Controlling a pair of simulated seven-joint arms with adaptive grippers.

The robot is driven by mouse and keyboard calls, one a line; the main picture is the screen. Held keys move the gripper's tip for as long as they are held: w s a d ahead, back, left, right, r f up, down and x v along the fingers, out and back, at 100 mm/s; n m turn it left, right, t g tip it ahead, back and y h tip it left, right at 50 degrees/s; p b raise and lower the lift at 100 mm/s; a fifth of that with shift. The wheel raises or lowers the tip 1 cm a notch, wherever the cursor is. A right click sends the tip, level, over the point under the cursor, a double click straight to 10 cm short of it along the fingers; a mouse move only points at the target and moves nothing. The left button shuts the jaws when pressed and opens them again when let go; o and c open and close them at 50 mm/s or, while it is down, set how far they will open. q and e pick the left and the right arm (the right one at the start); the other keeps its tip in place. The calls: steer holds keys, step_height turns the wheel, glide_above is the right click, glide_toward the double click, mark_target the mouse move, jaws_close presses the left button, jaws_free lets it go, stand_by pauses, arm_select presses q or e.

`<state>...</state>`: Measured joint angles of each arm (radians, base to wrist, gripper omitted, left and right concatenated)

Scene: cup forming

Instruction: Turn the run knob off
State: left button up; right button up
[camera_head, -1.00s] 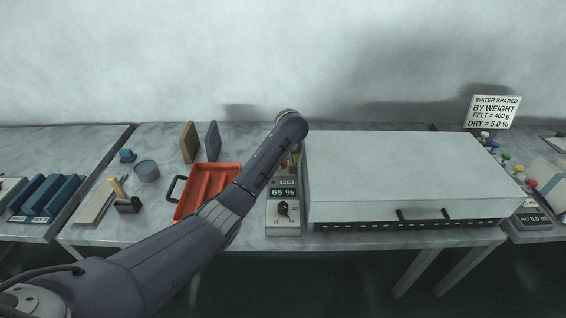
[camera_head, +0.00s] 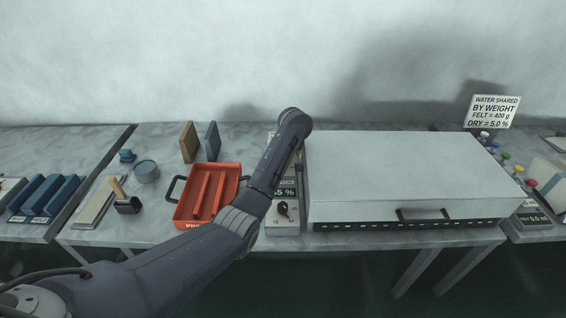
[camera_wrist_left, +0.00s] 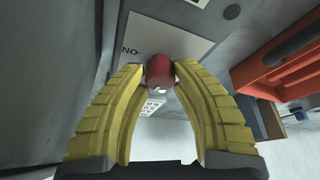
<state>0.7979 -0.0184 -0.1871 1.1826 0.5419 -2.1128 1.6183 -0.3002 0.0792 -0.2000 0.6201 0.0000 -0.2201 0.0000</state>
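A control box (camera_head: 282,230) stands between the orange-red tray and the big white box. It carries a black dial knob (camera_head: 283,208) and a display (camera_head: 287,193), partly hidden by my left arm. In the left wrist view a red knob (camera_wrist_left: 160,72) sits between the yellow fingertips of my left gripper (camera_wrist_left: 162,72), before a pale plate (camera_wrist_left: 160,35) marked "NO-". The fingertips are close together with the red knob filling the gap. In the head view this gripper is hidden behind my arm. I cannot read which knob is labelled run. My right gripper is not in view.
The orange-red tray (camera_head: 236,176) lies just left of the control box and also shows in the left wrist view (camera_wrist_left: 270,68). The white box (camera_head: 405,170) with a front handle is close on the right. A scraper, a cup and two upright boards are farther left.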

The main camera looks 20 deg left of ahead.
arm_select(q)
steer(key=o, duration=0.5)
steer(key=shift+f, duration=0.15)
steer(key=shift+v, duration=6)
